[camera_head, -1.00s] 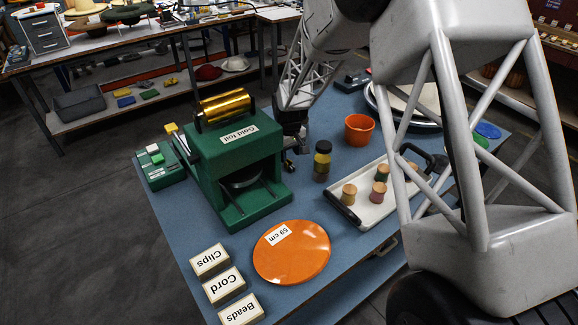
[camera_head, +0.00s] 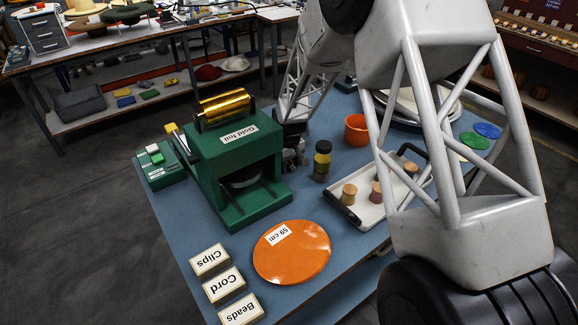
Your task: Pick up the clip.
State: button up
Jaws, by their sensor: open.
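A box labelled "Clips" (camera_head: 210,261) sits at the table's front left corner, the farthest back of a row of three labelled boxes. I cannot make out a loose clip anywhere. My gripper (camera_head: 294,160) is low over the blue table, just right of the green press and left of a dark jar with a yellow band. It is open, small and dark in this view, and I see nothing held in it. The Clips box is well to the front left of my gripper, beyond the press.
The green press (camera_head: 236,165) carries a gold foil roll. An orange disc (camera_head: 291,251) lies beside the Cord (camera_head: 223,286) and Beads (camera_head: 241,310) boxes. The jar (camera_head: 322,160), an orange cup (camera_head: 357,130) and a white tray (camera_head: 370,211) with spools stand right of my gripper.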

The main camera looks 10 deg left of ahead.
aim_at(289, 162)
jog(key=c, duration=1)
jog(key=shift+r, duration=0.15)
jog(key=shift+r, duration=4.9)
